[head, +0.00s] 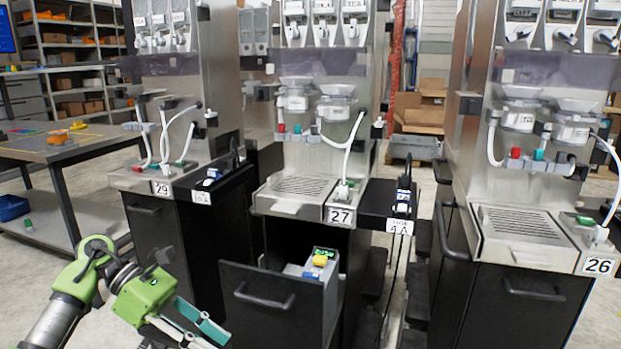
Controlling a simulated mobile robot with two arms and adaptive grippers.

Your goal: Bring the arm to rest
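My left arm comes in at the lower left of the head view, with green joints and a grey link. Its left gripper (205,333) is low in the picture, left of the open drawer (262,303) under the station marked 27. Its two teal-and-grey fingers are spread apart, and I see nothing between them. The gripper appears clear of the drawer front in the picture; how far apart they are in depth I cannot tell. My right arm and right gripper do not show.
The drawer holds a pale box (318,272) with a yellow-and-green item on top. Dispenser stations 29 (162,188), 27 (341,216) and 26 (598,266) stand in a row. A work table (60,150) is at the left. Bare floor shows between the table and the stations.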

